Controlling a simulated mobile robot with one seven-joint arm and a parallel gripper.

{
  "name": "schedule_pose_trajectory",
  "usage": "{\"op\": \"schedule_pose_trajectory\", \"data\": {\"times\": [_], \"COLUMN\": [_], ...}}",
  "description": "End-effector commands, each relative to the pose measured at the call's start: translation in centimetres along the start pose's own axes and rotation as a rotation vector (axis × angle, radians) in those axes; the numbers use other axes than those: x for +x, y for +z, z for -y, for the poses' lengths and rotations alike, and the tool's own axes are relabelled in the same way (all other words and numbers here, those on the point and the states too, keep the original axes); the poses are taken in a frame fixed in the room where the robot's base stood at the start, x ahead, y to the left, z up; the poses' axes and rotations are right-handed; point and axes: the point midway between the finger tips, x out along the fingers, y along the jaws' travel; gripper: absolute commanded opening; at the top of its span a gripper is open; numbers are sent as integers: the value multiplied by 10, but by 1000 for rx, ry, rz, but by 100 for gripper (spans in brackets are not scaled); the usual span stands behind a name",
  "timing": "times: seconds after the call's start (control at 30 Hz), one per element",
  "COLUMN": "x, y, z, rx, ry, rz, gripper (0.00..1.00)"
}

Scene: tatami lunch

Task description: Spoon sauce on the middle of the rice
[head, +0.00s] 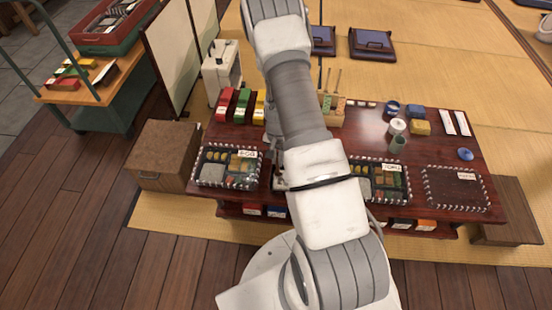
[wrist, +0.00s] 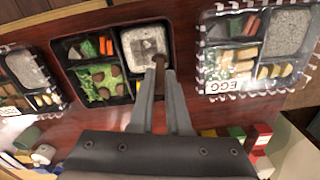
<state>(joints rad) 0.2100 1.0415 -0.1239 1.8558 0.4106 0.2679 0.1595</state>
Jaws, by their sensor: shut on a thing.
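In the wrist view, my gripper (wrist: 159,72) is shut on a slim brown handle (wrist: 159,62), which looks like the spoon's. Its fingertips are at the near edge of the rice (wrist: 131,38) in an open black lunch box (wrist: 112,100). The rice fills one compartment, and a greyish patch shows near its middle. I cannot tell whether that patch is sauce or the spoon's bowl. Other compartments hold orange sticks, greens and brown balls. In the head view, my arm hides most of this box and the gripper.
A lidded box labelled EGG (wrist: 232,86) stands right of the open box in the wrist view, and another lidded box (wrist: 30,75) stands left. In the head view, the dark red table (head: 420,150) also holds colored packs (head: 243,105), a green cup (head: 398,144) and a white pot (head: 398,126).

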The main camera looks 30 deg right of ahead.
Motion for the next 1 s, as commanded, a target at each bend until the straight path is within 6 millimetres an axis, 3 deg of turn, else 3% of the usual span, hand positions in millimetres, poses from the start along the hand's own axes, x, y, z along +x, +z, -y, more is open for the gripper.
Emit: {"op": "schedule_pose_trajectory", "data": {"times": [1.0], "x": [1], "y": [-5], "z": [-21], "rx": [1], "ry": [0], "rz": [0], "gripper": [0]}}
